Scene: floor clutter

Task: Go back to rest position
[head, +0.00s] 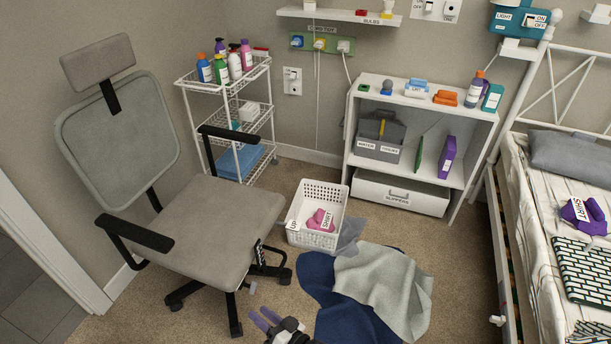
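My gripper (266,317) shows at the bottom edge of the head view, low over the carpet in front of the office chair. Its two purple fingers point up and left with a narrow gap between them. I see nothing held between them. The black and white wrist behind them is cut off by the picture's lower edge, and most of the arm is out of view.
The office chair (218,212) stands close on the left. Dark blue and grey cloths (385,283) lie on the carpet to the right. A white basket (322,191) with pink items stands beyond. The bed (540,235) borders the right side.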

